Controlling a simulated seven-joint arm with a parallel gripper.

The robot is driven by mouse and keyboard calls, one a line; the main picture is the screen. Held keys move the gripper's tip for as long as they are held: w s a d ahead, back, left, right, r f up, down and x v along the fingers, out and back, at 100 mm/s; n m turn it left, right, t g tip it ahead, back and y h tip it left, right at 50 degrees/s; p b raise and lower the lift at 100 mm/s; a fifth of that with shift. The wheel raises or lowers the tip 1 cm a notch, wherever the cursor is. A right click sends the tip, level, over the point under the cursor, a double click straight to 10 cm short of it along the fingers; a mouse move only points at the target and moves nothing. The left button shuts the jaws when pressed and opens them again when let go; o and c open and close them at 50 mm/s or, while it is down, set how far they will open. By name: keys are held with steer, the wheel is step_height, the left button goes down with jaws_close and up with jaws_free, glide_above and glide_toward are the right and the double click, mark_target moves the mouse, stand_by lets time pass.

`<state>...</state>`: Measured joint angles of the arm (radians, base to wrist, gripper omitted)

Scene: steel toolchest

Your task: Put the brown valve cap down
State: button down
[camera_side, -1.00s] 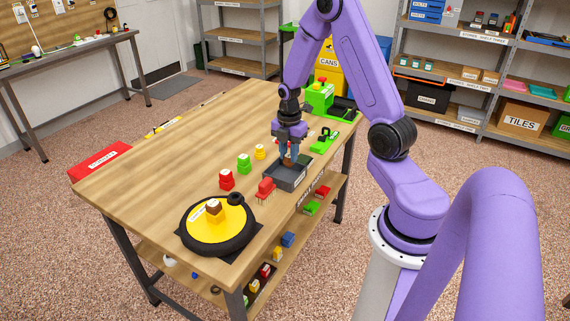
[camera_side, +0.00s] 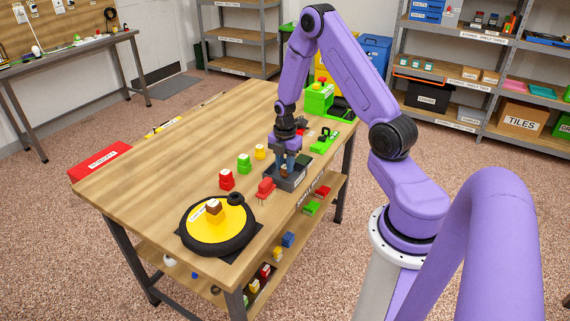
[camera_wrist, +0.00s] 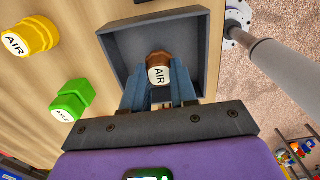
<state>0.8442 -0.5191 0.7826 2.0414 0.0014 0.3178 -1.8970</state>
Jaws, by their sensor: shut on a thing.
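The brown valve cap (camera_wrist: 158,58), with a white face marked AIR, is between the blue fingers of my gripper (camera_wrist: 160,90). My gripper (camera_side: 288,168) points down into the dark grey tray (camera_side: 299,184) near the table's right edge. The tray's walls (camera_wrist: 118,45) surround the cap on the far side and both sides in the wrist view. The cap is inside the tray's outline. I cannot tell whether it touches the tray floor. In the side view the fingers mostly hide it.
Red (camera_side: 226,179), green (camera_side: 244,163) and yellow (camera_side: 260,152) caps stand in a row. A yellow disc with a black rim (camera_side: 218,240) is at the front.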

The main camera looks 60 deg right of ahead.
steer(key=shift+f, duration=0.15)
steer(key=c, duration=0.9)
jaws_free()
